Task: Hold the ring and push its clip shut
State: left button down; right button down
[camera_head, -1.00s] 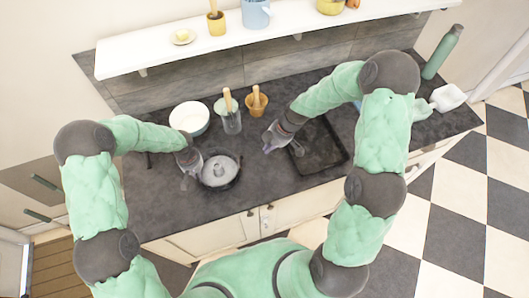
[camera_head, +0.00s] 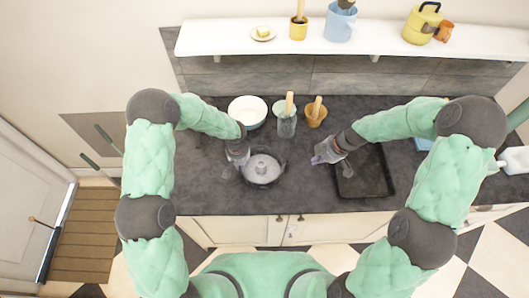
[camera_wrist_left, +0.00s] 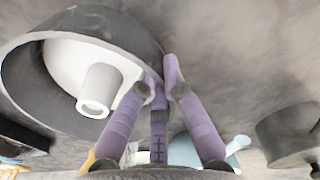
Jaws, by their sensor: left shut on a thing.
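The dark round ring (camera_head: 281,178) stands on the counter around a pale grey base with a central tube (camera_head: 262,170). In the left wrist view the ring's dark wall (camera_wrist_left: 22,98) curves around the white base (camera_wrist_left: 72,62). My left gripper (camera_head: 236,168) is at the ring's left side. In the left wrist view its purple fingers (camera_wrist_left: 164,82) meet at the ring's wall and are shut on it. I cannot make out the clip in either view. My right gripper (camera_head: 322,160) is to the right of the ring, apart from it; its finger opening is too small to tell.
A dark tray (camera_head: 378,190) lies on the counter beside my right gripper. Behind the ring stand a white bowl (camera_head: 247,110), a glass jar with a wooden-handled tool (camera_head: 287,124) and a brown pot (camera_head: 316,117). A shelf (camera_head: 350,45) runs above. Bare counter (camera_head: 210,190) lies left.

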pick_arm(q)
jog(key=c, duration=1.3)
grip_release()
notch_tip(320, 180, up, 12)
